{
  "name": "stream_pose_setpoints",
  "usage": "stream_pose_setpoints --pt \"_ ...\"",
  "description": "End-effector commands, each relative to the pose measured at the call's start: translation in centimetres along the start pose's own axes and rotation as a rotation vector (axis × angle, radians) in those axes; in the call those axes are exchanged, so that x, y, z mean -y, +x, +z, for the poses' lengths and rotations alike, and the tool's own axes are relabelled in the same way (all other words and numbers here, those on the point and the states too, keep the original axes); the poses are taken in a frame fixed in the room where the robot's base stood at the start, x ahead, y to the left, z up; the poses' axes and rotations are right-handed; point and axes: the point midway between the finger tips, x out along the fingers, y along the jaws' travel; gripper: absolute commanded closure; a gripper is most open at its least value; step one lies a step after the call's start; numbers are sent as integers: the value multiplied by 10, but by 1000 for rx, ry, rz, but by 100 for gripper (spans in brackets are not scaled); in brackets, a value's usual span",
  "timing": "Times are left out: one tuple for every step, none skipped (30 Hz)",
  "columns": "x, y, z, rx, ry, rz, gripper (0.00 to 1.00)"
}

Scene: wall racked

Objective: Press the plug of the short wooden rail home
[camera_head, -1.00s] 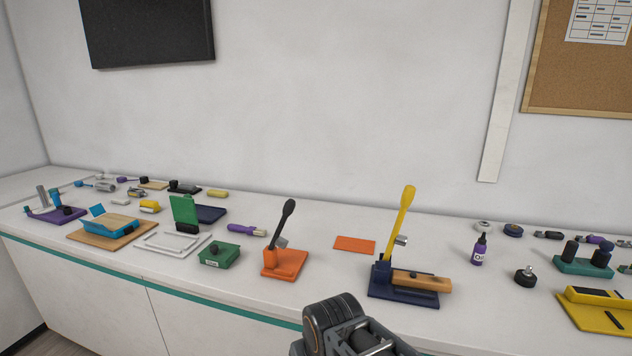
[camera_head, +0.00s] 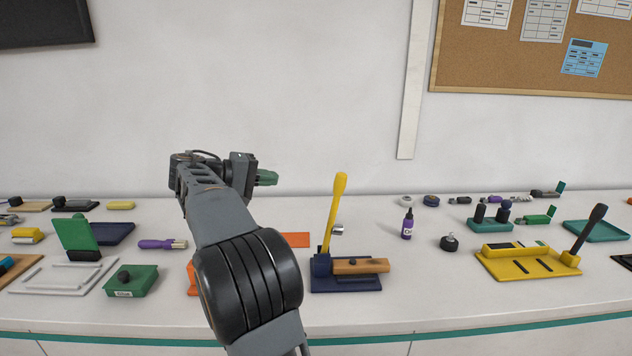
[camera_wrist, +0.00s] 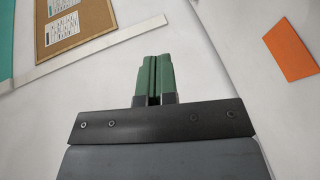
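The short wooden rail (camera_head: 364,266) lies across a navy press base (camera_head: 346,284) on the counter, with a dark round knob or plug on it. I cannot tell how deep the plug sits. The press's yellow lever (camera_head: 339,205) stands nearly upright, with a small metal piece beside it. My gripper (camera_head: 268,178) is raised above the counter, left of the lever and apart from it. In the wrist view its green fingers (camera_wrist: 154,78) are together with nothing visible between them.
An orange mat (camera_head: 296,240) lies left of the press; it also shows in the wrist view (camera_wrist: 291,49). A purple bottle (camera_head: 407,225) and a dark round knob (camera_head: 450,242) stand to its right. A yellow fixture (camera_head: 525,266) is farther right. The counter just right of the press is clear.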

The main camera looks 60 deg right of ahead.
Motion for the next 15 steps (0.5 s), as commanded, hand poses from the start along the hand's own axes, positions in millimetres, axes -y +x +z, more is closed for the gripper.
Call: stream_pose_setpoints --pt "-4 5 -2 16 12 23 100" --pt "-6 8 -3 23 16 33 100" --pt "-9 13 -3 29 21 44 100" --pt "-10 17 -3 33 23 48 100" --pt "-11 21 -3 35 24 51 100" --pt "-12 27 -2 37 25 52 100" --pt "-12 32 -2 37 25 52 100" --pt "-12 37 -2 37 25 52 100" --pt "-13 45 -2 37 25 51 100" --pt "-13 51 -1 38 25 51 100" --pt "-14 57 -1 37 25 50 100" --pt "-14 65 -1 38 25 50 100" --pt "-14 71 0 37 25 50 100" --pt "-15 77 0 37 25 50 100" --pt "-15 84 0 37 24 49 100"
